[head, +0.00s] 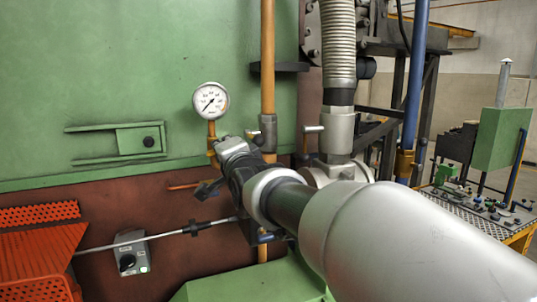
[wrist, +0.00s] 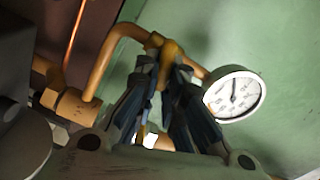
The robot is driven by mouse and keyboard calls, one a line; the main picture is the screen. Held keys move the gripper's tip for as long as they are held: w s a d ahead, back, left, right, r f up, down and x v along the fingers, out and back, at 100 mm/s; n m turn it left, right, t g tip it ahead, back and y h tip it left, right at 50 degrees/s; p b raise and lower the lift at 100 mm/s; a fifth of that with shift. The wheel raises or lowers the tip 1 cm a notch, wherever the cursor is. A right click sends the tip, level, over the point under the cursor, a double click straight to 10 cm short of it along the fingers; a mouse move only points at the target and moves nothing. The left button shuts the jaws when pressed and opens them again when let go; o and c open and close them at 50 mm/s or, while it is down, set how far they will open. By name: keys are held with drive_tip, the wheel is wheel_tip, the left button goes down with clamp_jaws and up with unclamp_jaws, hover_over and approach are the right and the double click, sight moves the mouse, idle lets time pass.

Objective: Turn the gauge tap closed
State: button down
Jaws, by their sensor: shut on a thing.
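The round white pressure gauge (head: 211,100) stands on an orange pipe in front of the green wall. The gauge also shows at the right of the wrist view (wrist: 236,95). My gripper (head: 222,150) is at the pipe just below the gauge. In the wrist view, its dark fingers (wrist: 163,72) are closed around a yellow-orange part at the pipe, the gauge tap (wrist: 171,50). My fingers hide much of the tap, and its handle angle cannot be told. In the head view my gripper and arm cover it.
A thick orange vertical pipe (head: 268,60) and a ribbed hose (head: 339,45) stand right of the gauge. A small pale handle (head: 314,129) sits near the hose. A grey switch box (head: 130,254) and red-orange grating (head: 38,245) are lower left.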

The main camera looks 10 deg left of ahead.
drive_tip(key=shift+f+m+b, duration=0.15)
drive_tip(key=shift+m+b, duration=0.15)
drive_tip(key=shift+m, duration=0.65)
drive_tip(key=shift+f+m+b, duration=0.15)
drive_tip(key=shift+m+b, duration=0.1)
drive_tip(key=shift+m, duration=0.7)
drive_tip(key=c, duration=1.7)
unclamp_jaws()
drive_tip(key=v, duration=1.2)
drive_tip(key=shift+d, duration=0.1)
drive_tip(key=shift+f, duration=0.1)
